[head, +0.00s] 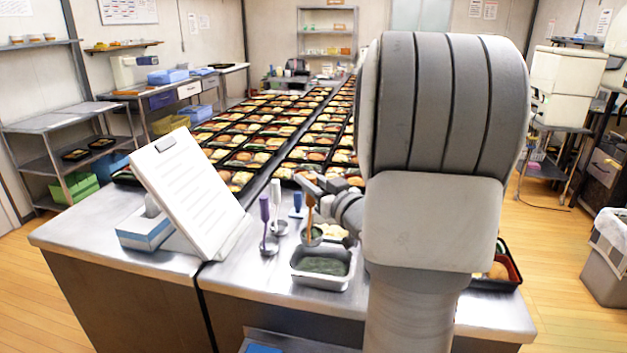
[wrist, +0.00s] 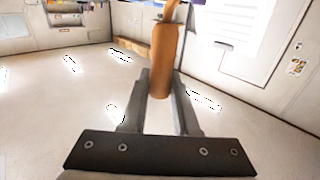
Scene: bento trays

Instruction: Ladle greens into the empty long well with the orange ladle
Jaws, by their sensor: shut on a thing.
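My gripper (head: 318,186) is shut on the upright handle of the orange ladle (head: 310,208). In the wrist view the handle (wrist: 165,62) stands between the two fingers of my gripper (wrist: 160,90). The ladle's bowl hangs just behind the rear rim of a steel pan (head: 297,279) of dark greens (head: 323,265); I cannot tell whether it touches anything or what it holds. A black bento tray (head: 518,283) shows at the right, mostly hidden behind my arm. A brown food piece lies in it. The empty long well is not visible.
A clipboard (head: 190,190) leans beside a blue-white box (head: 145,232). Rows of filled bento trays (head: 245,160) cover the counter behind.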

